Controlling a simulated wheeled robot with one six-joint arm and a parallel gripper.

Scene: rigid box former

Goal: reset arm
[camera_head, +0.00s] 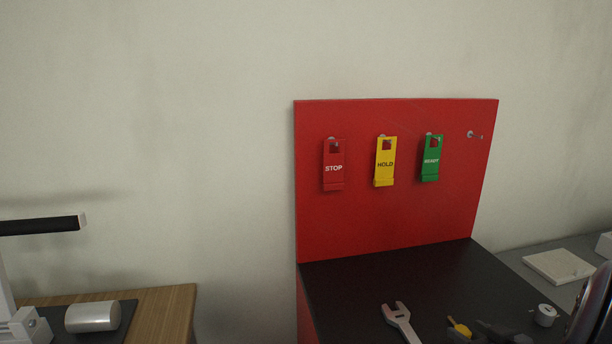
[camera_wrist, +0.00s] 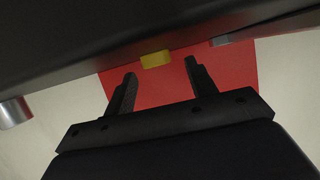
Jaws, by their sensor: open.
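In the wrist view my gripper (camera_wrist: 160,72) has its two black fingers spread apart, with nothing held between them. Beyond the fingertips is a red surface (camera_wrist: 150,88), with a small yellow piece (camera_wrist: 156,60) at its edge; I cannot tell which object this piece is. In the head view my gripper's fingers do not show. A red panel (camera_head: 390,225) stands upright against the wall. A red STOP tag (camera_head: 334,178), a yellow HOLD tag (camera_head: 384,175) and a green READY tag (camera_head: 431,170) hang from its pegs. A peg (camera_head: 471,134) at the right is bare.
A black worktop (camera_head: 350,285) before the panel bears a wrench (camera_head: 398,318), a yellow-handled tool (camera_head: 458,327) and a small white roll (camera_head: 545,314). A pale slab (camera_head: 558,265) lies at right. A silver cylinder (camera_head: 92,316) lies on the left table (camera_head: 172,305).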

